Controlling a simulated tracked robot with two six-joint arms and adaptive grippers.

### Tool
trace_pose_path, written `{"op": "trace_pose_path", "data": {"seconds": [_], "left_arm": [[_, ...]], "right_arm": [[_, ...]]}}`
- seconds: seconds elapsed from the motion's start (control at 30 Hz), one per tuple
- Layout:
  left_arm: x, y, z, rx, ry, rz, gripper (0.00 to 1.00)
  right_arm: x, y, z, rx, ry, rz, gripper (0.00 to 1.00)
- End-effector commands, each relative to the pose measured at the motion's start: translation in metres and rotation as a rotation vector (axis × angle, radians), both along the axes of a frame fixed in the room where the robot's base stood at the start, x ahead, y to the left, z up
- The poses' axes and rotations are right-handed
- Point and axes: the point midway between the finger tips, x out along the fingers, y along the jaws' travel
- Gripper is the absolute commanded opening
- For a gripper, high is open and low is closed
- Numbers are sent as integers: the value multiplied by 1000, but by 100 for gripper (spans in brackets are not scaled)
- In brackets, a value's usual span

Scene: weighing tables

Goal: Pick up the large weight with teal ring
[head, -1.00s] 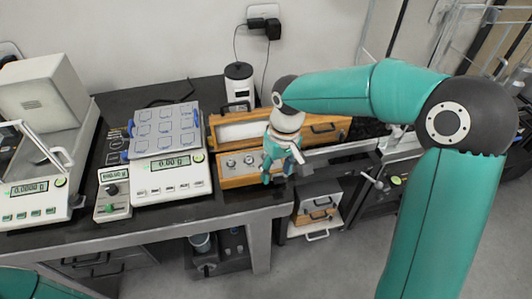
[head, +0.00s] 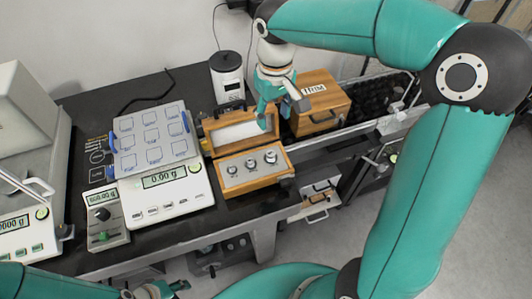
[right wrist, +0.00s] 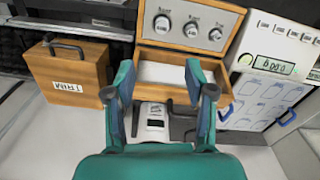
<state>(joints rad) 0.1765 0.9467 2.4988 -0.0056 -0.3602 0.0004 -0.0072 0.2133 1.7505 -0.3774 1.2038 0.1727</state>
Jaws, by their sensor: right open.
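An open wooden box (head: 238,187) on the dark table holds three metal weights in a row. The largest weight (head: 270,157) sits at the right end in the head view and at the left end in the right wrist view (right wrist: 162,24). I cannot make out ring colours. My right gripper (head: 268,108) is open and empty by the box's raised lid. In the right wrist view, its fingers (right wrist: 163,85) frame the white lid lining, apart from the weights. My left gripper (head: 165,290) is low at the bottom edge; its jaw state is unclear.
A closed wooden case (head: 322,106) with a handle stands right of the open box. A balance (head: 165,190) with a blue-marked tray (head: 152,140) stands to the left. A white cylindrical device (head: 228,80) stands behind. Another balance (head: 22,225) is at far left.

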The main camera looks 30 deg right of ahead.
Motion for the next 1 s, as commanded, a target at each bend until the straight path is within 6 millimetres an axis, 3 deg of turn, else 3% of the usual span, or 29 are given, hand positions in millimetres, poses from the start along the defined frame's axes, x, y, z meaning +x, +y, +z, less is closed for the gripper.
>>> {"op": "trace_pose_path", "data": {"seconds": [0.4, 0.73, 1.0], "left_arm": [[0, 0, 4, 0, 0, 0, 40], [0, 0, 8, 0, 0, 0, 40], [0, 0, 18, 0, 0, 0, 40]], "right_arm": [[3, 5, -85, 0, 7, 13, 55], [3, 6, -109, 1, 5, 16, 55], [3, 6, -145, 1, 5, 15, 55]]}}
